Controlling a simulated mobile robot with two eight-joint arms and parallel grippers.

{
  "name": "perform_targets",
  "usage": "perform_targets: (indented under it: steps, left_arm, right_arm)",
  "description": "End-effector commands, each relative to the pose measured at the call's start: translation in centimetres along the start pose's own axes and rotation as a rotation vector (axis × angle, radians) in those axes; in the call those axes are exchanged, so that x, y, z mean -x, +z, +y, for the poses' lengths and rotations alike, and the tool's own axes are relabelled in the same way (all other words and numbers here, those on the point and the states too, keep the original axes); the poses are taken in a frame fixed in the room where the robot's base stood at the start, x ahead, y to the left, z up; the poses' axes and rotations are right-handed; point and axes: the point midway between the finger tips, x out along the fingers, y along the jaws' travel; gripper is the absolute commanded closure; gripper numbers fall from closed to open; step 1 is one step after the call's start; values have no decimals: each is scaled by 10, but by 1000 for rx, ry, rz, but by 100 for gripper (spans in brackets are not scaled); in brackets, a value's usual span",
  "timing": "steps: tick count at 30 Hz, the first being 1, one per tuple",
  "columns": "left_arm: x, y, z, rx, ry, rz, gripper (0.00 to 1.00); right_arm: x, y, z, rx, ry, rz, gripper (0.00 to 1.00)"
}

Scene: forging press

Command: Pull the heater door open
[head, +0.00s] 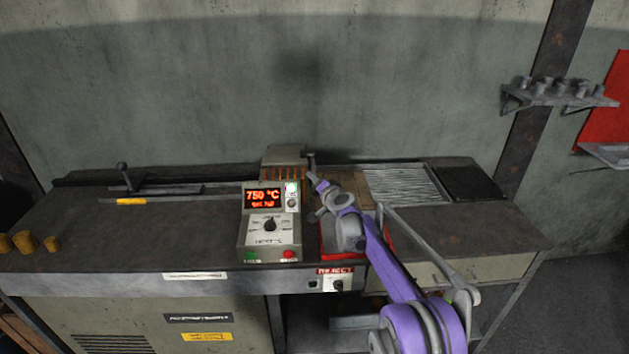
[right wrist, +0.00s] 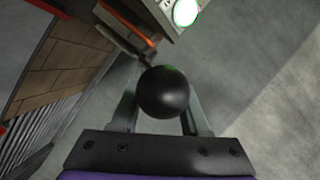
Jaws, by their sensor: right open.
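The heater (head: 284,156) is a small grey-beige box with glowing orange slots at the back of the bench, behind the control box. A dark upright handle (head: 311,158) stands at its right side. In the right wrist view a round black knob (right wrist: 164,92) on a thin stem sits in front of the gap between the fingers of my right gripper (right wrist: 160,116). The fingers are apart; contact with the knob cannot be told. In the head view my right gripper (head: 314,180) is just in front of the handle, small and partly hidden by its wrist. My left gripper is out of view.
The control box (head: 269,225) reading 750 °C stands left of my right arm. A red-edged tray (head: 328,250) lies partly under that arm. Tan bricks (head: 343,178) and a ribbed grey plate (head: 405,184) lie to the right. The left bench top holds a bar with a lever (head: 124,178).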

Motion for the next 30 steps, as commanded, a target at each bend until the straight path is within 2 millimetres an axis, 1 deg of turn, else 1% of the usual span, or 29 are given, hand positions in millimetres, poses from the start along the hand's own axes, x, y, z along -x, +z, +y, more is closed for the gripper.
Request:
perform_targets:
  steps: [4, 12, 13, 17, 18, 20, 21, 30]
  left_arm:
    - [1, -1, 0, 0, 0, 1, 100]
    - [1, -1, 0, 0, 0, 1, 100]
    - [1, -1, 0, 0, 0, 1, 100]
    - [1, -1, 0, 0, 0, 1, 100]
    - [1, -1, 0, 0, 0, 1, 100]
    - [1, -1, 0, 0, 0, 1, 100]
    - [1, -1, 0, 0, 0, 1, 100]
    - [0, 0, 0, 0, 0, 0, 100]
  right_arm:
    - [-7, 0, 0, 0, 0, 0, 55]
    - [-8, 0, 0, 0, 0, 0, 55]
    - [-8, 0, 0, 0, 0, 0, 57]
    - [-8, 0, 0, 0, 0, 0, 80]
    - [-8, 0, 0, 0, 0, -1, 88]
    - [-8, 1, 0, 0, 0, -1, 98]
    - [-8, 1, 0, 0, 0, -1, 100]
    - [-8, 3, 0, 1, -1, -5, 100]
